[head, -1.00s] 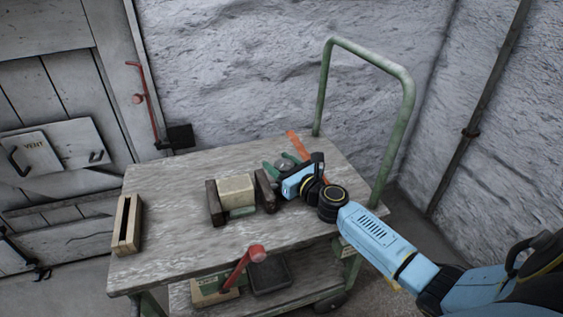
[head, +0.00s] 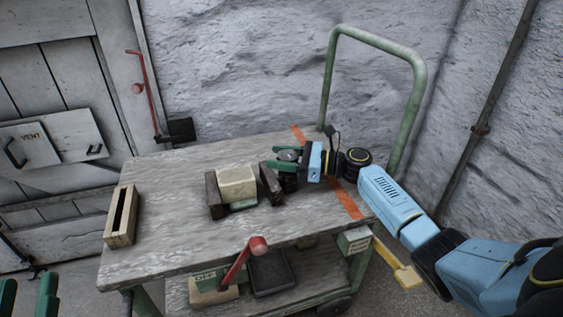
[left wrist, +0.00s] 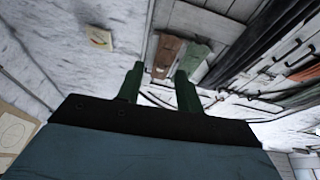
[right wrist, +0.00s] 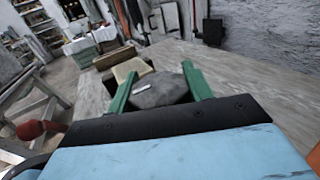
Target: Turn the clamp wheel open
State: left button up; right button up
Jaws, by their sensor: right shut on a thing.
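The clamp stands on the cart top, with two dark jaws (head: 271,184) on either side of a cream block (head: 237,183). Its grey clamp wheel (head: 288,155) is at the right end. My right gripper (head: 284,158) has its green fingers on opposite sides of the wheel and is shut on it. In the right wrist view the wheel (right wrist: 160,93) is a dark grey piece with a pale mark between the fingers. My left gripper (left wrist: 157,88) is open and empty, fingers apart. In the head view only its green fingertips (head: 26,297) show at the lower left, away from the cart.
A slotted wooden block (head: 121,217) lies at the cart's left end. A red-knobbed lever (head: 257,246) rises at the front edge, above a lower shelf with a dark tray (head: 271,272). A green handle frame (head: 414,105) stands at the right. The front left of the top is clear.

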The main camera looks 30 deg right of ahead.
pick_arm(q)
jog(key=shift+s+r+t+h+b, duration=0.25)
jog(key=shift+s+r+t, duration=0.1)
jog(key=shift+r+t, duration=0.3)
jog(key=shift+s+r+t+h+b, duration=0.15)
jog(key=shift+s+r+t+b, duration=0.15)
jog(key=shift+r+t, duration=0.35)
pick_arm(e)
jog(key=shift+s+a+n+g+y, duration=0.1)
jog(key=shift+n+g+y, duration=0.6)
jog(key=shift+g, duration=0.1)
jog(key=o, duration=0.9)
jog(key=shift+o, duration=0.2)
jog(key=shift+r, duration=0.1)
